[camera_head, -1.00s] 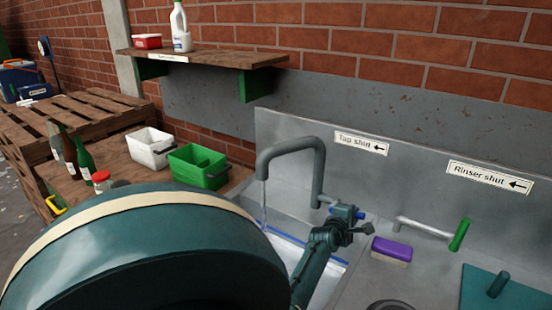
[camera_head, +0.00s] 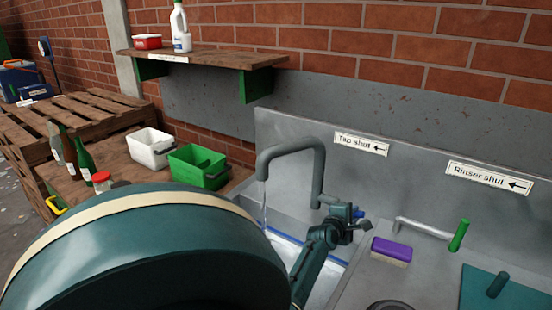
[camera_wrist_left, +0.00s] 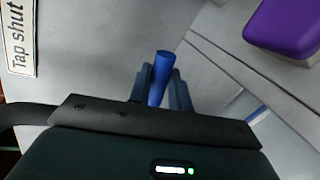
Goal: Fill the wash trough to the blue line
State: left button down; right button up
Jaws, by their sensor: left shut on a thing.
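The grey tap (camera_head: 300,160) stands at the trough's back wall, and a stream of water runs from its spout. The wash trough (camera_head: 330,262) is below, partly hidden by my arm. Part of its blue line (camera_head: 338,260) shows on the inner wall; I cannot tell how the water level compares with it. My left gripper (camera_head: 353,216) is at the tap's blue handle (camera_head: 361,215). In the left wrist view the fingers (camera_wrist_left: 160,82) are shut on the blue handle (camera_wrist_left: 161,68). My right gripper is not in view.
A purple sponge (camera_head: 391,250) lies on the ledge right of the trough. A green-handled rinser lever (camera_head: 459,235) and a teal plate with a knob (camera_head: 505,292) are further right. Signs read "Tap shut" (camera_head: 361,145) and "Rinser shut" (camera_head: 489,179). Green (camera_head: 199,168) and white tubs stand left.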

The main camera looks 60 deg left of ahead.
pick_arm(q)
jog(key=shift+s+a+r+n+h, duration=0.15)
jog(key=shift+a+r+n+h, duration=0.15)
jog(key=shift+r+n, duration=0.4)
jog(key=shift+f, duration=0.15)
jog(key=shift+s+a+r+n+t+h, duration=0.15)
jog(key=shift+a+r+n+t+h, duration=0.2)
jog(key=shift+n, duration=0.3)
jog(key=shift+s+a+r+n+t+h, duration=0.15)
jog(key=shift+r+n+t, duration=0.2)
jog(key=shift+n, duration=0.3)
jog(key=shift+s+a+r+n+t+h, duration=0.2)
jog(key=shift+a+r+n, duration=0.15)
jog(key=shift+n, duration=0.25)
jog(key=shift+s+a+r+n+t+h, duration=0.1)
jog(key=shift+a+r+n+t, duration=0.15)
jog(key=shift+n, duration=0.35)
jog(key=shift+a, duration=0.1)
jog(key=shift+s+a+r+n+b, duration=0.2)
jog(key=shift+a+n+b, duration=0.1)
jog(key=shift+n, duration=0.2)
jog(key=shift+d, duration=0.1)
dwell(3.9)
